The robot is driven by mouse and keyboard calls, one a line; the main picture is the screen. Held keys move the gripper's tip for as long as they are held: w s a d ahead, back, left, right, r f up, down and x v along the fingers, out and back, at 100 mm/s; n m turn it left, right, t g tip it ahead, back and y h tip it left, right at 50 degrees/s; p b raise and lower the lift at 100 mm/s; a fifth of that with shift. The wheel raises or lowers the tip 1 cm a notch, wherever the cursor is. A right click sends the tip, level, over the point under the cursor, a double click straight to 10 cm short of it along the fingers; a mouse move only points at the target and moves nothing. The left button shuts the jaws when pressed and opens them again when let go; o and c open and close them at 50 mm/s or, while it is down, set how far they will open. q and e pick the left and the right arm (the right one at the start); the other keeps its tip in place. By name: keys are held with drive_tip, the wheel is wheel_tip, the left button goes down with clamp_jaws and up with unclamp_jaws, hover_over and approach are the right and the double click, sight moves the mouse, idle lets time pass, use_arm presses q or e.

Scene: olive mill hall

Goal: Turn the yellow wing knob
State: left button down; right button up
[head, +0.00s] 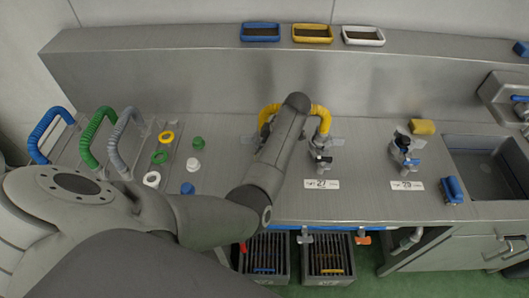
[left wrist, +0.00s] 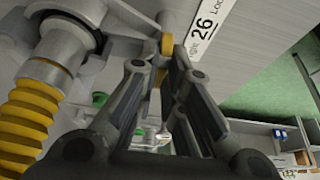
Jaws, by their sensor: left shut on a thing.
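The yellow wing knob (left wrist: 167,45) shows in the left wrist view as a small yellow piece at the tips of my left gripper (left wrist: 165,62). The two fingers are closed in on it from either side, and most of the knob is hidden between them. In the head view my left arm reaches in from the left and its forearm covers the knob and the gripper. My right gripper is in neither view.
A yellow ribbed hose (head: 320,115) arches behind my forearm; it also shows in the left wrist view (left wrist: 30,115). Valves (head: 320,155) (head: 404,150) stand to the right. Blue, green and grey hoses (head: 92,138) and loose caps (head: 152,179) lie left. A sink (head: 485,165) is at right.

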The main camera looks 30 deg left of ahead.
use_arm(q)
drive_tip(key=shift+a, duration=0.1)
idle(0.3)
drive_tip(key=c, duration=1.6)
unclamp_jaws()
drive_tip(key=shift+o, duration=0.2)
drive_tip(key=v, duration=1.2)
drive_tip(key=shift+a, duration=0.1)
